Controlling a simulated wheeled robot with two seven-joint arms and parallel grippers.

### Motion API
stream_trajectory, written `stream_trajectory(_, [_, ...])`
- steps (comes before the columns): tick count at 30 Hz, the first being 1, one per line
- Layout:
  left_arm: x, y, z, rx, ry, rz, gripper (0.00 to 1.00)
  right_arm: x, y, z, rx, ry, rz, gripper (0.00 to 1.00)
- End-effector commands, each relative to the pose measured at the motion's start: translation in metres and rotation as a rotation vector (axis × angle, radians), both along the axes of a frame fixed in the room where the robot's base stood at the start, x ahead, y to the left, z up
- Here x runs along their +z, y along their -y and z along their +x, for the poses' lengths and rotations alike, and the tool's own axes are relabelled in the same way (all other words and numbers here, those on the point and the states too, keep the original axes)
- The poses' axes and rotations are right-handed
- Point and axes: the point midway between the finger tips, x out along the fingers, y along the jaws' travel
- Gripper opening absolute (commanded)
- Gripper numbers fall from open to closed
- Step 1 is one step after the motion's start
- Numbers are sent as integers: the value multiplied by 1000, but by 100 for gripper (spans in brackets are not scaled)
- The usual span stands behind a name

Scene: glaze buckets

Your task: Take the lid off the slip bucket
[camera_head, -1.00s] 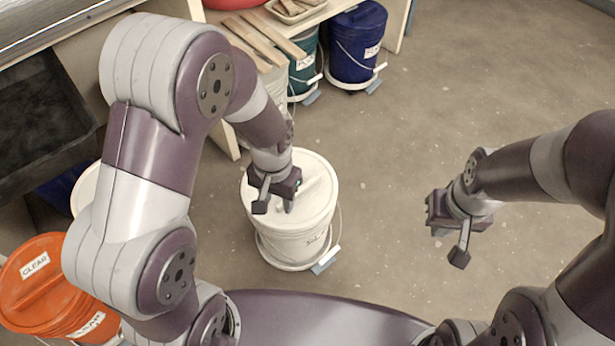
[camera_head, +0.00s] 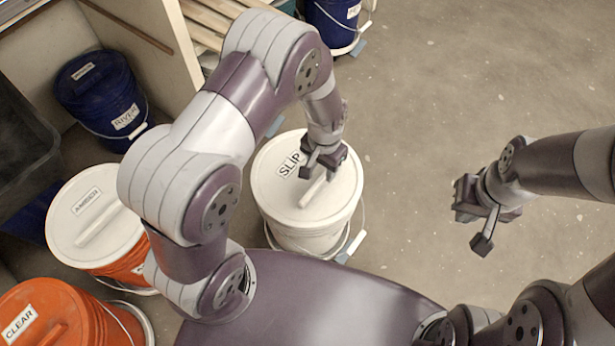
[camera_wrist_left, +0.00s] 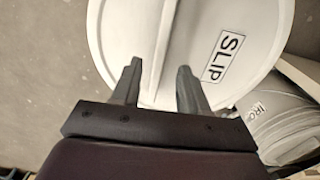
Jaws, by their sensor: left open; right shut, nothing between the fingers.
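The slip bucket (camera_head: 300,238) is white and stands on the floor in front of me, its lid (camera_head: 275,195) on. The lid has a SLIP label (camera_head: 290,164) and a raised bar (camera_head: 311,193) across its top. My left gripper (camera_head: 319,174) is open over the right part of the lid. In the left wrist view, its fingers (camera_wrist_left: 157,88) are apart, with the bar (camera_wrist_left: 174,42) running up from between them. I cannot tell whether they touch the lid. Part of the bar is hidden by the gripper. My right gripper (camera_head: 482,226) is shut and empty, off to the right.
A white-lidded bucket (camera_head: 75,225) and an orange CLEAR bucket (camera_head: 60,320) stand at the left. Blue buckets stand under the shelf (camera_head: 100,95) and at the top (camera_head: 335,20). A dark tray (camera_head: 22,150) is at the left edge. The floor to the right is clear.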

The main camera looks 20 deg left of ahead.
Motion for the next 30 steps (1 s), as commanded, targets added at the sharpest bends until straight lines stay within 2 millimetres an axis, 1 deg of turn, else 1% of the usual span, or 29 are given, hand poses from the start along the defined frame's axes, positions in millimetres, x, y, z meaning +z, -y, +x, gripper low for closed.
stream_trajectory(1, [-16, 0, -3, 0, -2, 1, 44, -12, 0, 0, 0, 0, 0, 0])
stream_trajectory(3, [-30, -1, -5, 0, -4, 1, 44, -20, 0, 0, 0, 0, 0, 0])
stream_trajectory(6, [-41, 0, -4, 0, 0, 0, 44, -24, 0, 0, 0, 0, 0, 0])
stream_trajectory(16, [-39, -1, -4, 0, -1, 0, 44, -21, 0, 0, 0, 0, 0, 0])
stream_trajectory(30, [-44, -1, -4, 0, 0, 0, 44, -19, 0, 0, 0, 0, 0, 0])
